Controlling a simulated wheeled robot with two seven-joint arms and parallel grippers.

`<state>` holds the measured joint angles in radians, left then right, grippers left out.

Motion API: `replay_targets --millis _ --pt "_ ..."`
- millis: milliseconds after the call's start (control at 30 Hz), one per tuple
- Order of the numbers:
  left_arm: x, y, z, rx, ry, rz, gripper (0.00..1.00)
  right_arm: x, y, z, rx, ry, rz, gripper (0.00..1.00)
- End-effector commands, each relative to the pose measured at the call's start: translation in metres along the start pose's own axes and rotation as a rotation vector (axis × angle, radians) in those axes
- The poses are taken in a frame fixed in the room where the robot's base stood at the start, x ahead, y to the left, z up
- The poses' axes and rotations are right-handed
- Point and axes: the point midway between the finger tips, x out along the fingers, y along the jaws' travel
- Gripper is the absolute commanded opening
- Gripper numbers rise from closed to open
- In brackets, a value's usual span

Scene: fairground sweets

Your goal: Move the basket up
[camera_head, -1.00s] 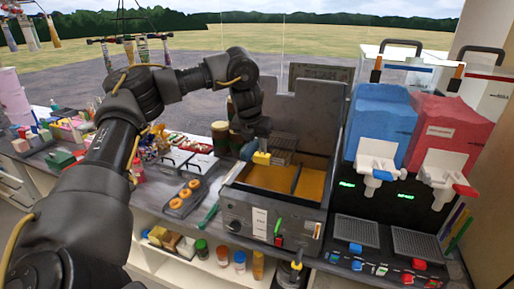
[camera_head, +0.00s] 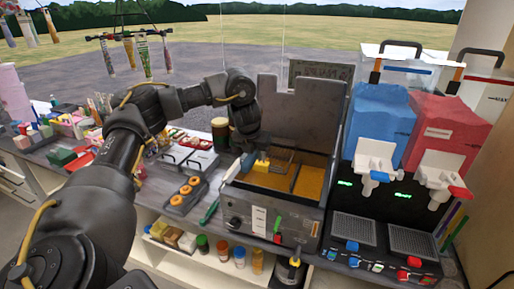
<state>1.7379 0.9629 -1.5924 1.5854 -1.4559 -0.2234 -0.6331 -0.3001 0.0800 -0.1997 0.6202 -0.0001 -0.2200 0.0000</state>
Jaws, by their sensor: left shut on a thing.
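The fryer (camera_head: 262,207) stands mid-counter, with yellow oil in its well. The wire basket (camera_head: 284,156) shows as a thin dark frame low at the left side of the well, with its lower part hidden. My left gripper (camera_head: 258,166), with yellow fingertips, is shut at the near left of the basket, apparently on its handle. The handle itself is mostly hidden by the gripper. My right gripper (camera_head: 293,264) shows small and dark at the bottom, in front of the counter, and its fingers are unclear.
A tray of doughnuts (camera_head: 172,207) and a green-handled tool (camera_head: 209,212) lie left of the fryer. A blue slush machine (camera_head: 381,120) and a red one (camera_head: 446,132) stand close on the right. The fryer's tall back panel (camera_head: 300,112) rises behind the well.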

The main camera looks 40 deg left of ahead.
Motion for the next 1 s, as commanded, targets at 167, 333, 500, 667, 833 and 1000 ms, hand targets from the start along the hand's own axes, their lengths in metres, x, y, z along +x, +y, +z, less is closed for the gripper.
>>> replay_targets --millis 167,333,500,667,833,1000 --pt "0.016 -0.001 -0.006 -0.002 0.0 -0.001 0.0 0.0 -0.001 0.0 0.0 0.0 -0.001 0.0" --pt "0.031 0.0 -0.012 -0.002 -0.002 -0.001 0.0 0.01 -0.001 0.001 0.0 0.0 -0.001 0.0" --pt "0.043 0.0 -0.017 -0.002 -0.002 -0.001 0.0 0.018 -0.001 0.002 0.0 0.0 -0.001 0.0" --pt "0.039 0.0 -0.024 0.0 -0.001 -0.001 0.0 0.009 -0.001 0.001 0.0 -0.001 -0.001 0.0" --pt "0.036 -0.001 -0.034 0.002 -0.002 -0.001 0.0 0.002 -0.001 0.0 0.0 0.0 -0.001 0.0" --pt "0.033 -0.001 -0.043 0.0 -0.002 -0.001 0.0 0.001 -0.001 0.0 0.0 0.0 -0.001 0.0"
